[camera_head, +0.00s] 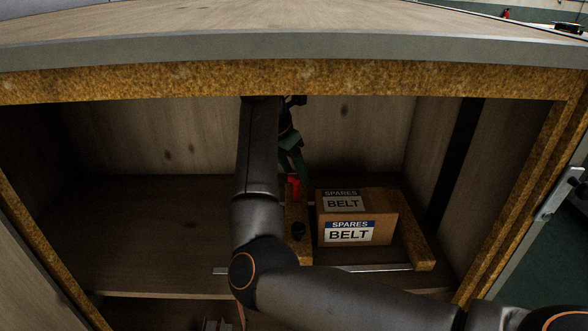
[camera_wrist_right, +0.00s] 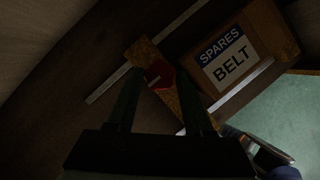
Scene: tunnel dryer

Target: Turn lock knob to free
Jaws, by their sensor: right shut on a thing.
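The red lock knob (camera_head: 294,187) sits on the wooden strip left of the spares box, inside the cabinet. In the right wrist view the knob (camera_wrist_right: 161,75) is a dark red shape with a pale mark, partly in shadow. My right gripper (camera_head: 293,174) reaches in from above and behind, with its dark green fingers at the knob. In the wrist view its fingers stand on both sides of the knob, shut on it. Which way the knob's mark points relative to a lock label I cannot tell. My left gripper is not in view.
A cardboard box labelled SPARES BELT (camera_head: 382,208) stands just right of the knob, between wooden strips. A metal rail (camera_head: 365,268) runs along the front. The shelf (camera_head: 150,220) at left is clear.

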